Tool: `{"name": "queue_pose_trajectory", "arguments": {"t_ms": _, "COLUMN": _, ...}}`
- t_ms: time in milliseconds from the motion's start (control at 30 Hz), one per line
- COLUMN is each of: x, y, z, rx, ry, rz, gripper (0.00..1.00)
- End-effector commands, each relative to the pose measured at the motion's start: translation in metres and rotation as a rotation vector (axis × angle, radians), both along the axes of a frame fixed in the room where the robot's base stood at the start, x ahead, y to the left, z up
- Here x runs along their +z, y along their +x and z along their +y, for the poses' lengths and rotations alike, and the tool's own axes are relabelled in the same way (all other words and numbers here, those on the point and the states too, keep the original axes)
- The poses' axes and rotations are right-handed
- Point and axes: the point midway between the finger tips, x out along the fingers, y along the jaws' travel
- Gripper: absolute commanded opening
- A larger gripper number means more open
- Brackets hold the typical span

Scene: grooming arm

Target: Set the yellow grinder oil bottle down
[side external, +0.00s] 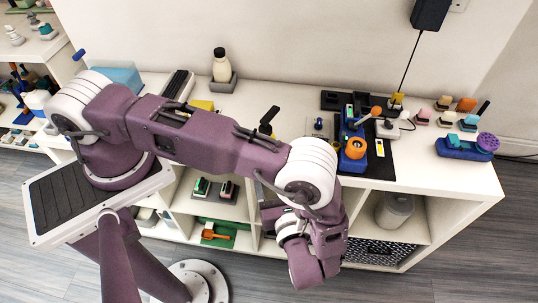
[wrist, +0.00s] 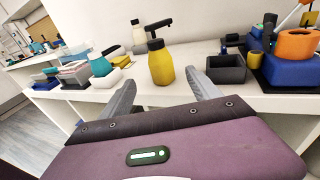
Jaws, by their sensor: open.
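The yellow grinder oil bottle (wrist: 161,66) with a black pump head stands upright on the white counter top (wrist: 197,48) in the wrist view. It is just beyond my gripper (wrist: 161,78), whose two grey fingers are spread apart with nothing visible held between them. I cannot tell the exact gap between the fingers and the bottle. In the side view, a black pump head (side external: 267,119) shows behind my arm and appears to be the bottle's; its body is hidden there. My fingers are hidden in the side view.
A dark grey open holder (wrist: 226,69) stands right of the bottle, beside a blue tool with an orange ring (wrist: 298,43). A cream bottle (side external: 221,66) stands behind left. Teal and white items (wrist: 100,65) are at left. The counter's right part holds several small tools.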

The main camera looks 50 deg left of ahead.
Motion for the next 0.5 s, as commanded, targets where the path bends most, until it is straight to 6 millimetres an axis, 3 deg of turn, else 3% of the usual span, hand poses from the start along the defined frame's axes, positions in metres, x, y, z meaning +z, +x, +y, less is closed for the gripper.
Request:
{"name": "queue_pose_trajectory", "arguments": {"t_ms": 133, "x": 0.003, "y": 0.0, "z": -0.003, "rx": 0.009, "ry": -0.008, "rz": -0.002, "gripper": 0.72}}
{"name": "queue_pose_trajectory", "arguments": {"t_ms": 233, "x": 0.027, "y": 0.007, "z": -0.002, "rx": 0.083, "ry": -0.08, "rz": -0.023, "gripper": 0.72}}
{"name": "queue_pose_trajectory", "arguments": {"t_ms": 367, "x": 0.096, "y": 0.017, "z": 0.011, "rx": 0.304, "ry": -0.299, "rz": -0.097, "gripper": 0.72}}
{"name": "queue_pose_trajectory", "arguments": {"t_ms": 500, "x": 0.175, "y": 0.004, "z": 0.039, "rx": 0.578, "ry": -0.591, "rz": -0.227, "gripper": 0.72}}
